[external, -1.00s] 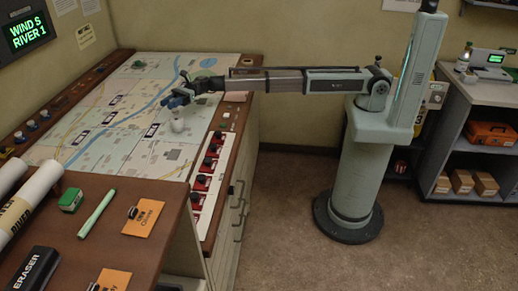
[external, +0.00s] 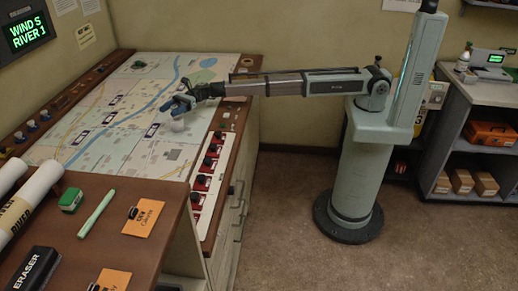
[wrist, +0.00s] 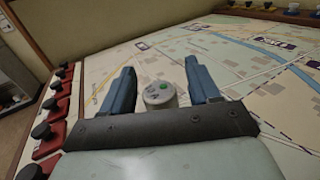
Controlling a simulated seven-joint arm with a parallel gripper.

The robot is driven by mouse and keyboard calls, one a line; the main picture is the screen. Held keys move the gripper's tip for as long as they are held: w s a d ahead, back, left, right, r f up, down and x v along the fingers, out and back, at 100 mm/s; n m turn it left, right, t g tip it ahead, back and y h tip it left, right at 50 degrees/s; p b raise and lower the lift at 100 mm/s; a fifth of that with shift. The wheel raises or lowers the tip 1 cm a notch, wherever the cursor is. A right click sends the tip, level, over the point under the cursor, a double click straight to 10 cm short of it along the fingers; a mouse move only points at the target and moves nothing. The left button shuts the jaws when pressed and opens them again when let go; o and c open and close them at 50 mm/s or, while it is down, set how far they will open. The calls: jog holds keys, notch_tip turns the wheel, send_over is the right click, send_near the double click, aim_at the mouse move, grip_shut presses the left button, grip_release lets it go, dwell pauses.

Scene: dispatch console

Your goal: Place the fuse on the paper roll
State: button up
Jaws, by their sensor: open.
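A short white cylinder with a green dot on top, apparently the fuse (external: 178,125), stands upright on the map near its right edge. In the wrist view the fuse (wrist: 159,95) is between my two blue fingers, with a gap on each side. My gripper (external: 178,106) is open just above and around its top; it also shows in the wrist view (wrist: 160,68). A long white paper roll (external: 31,204) with a printed band lies on the brown desk at the left. Part of it is cut off by the picture edge.
A second white roll (external: 11,175) lies beside it. A green block (external: 71,200), a light green stick (external: 97,213), orange cards (external: 144,218) and a black eraser box (external: 33,269) are nearby. Red-based switches (external: 205,164) line the console's right edge. Much of the map is clear.

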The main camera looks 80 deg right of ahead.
jog(key=shift+r, duration=0.2)
jog(key=v, duration=1.2)
